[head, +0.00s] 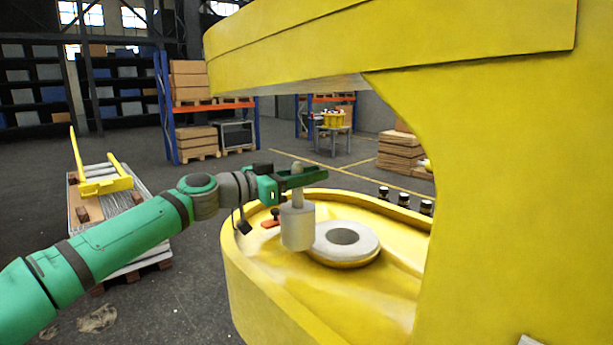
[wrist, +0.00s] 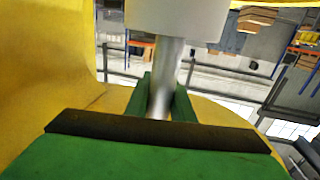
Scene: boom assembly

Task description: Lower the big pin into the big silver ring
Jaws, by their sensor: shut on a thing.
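The big pin (head: 298,228) is a light grey cylinder with a narrower neck on top. It hangs upright from my gripper (head: 297,177), which is shut on the neck. The big silver ring (head: 366,240) lies flat in the yellow boom, with a dark round hole in its middle. In the head view the pin is left of the hole and covers part of the ring's left edge. I cannot tell how high its lower end is. The wrist view shows my gripper (wrist: 160,98) around the shiny neck and the pin's wide body (wrist: 180,18); the ring is not seen there.
The yellow boom (head: 510,180) forms a thick wall at the right and an overhang above. Its raised rim (head: 240,262) curves around the ring. Small black-topped pins (head: 405,199) stand on the far rim. An orange-red piece (head: 271,222) lies behind the pin at left.

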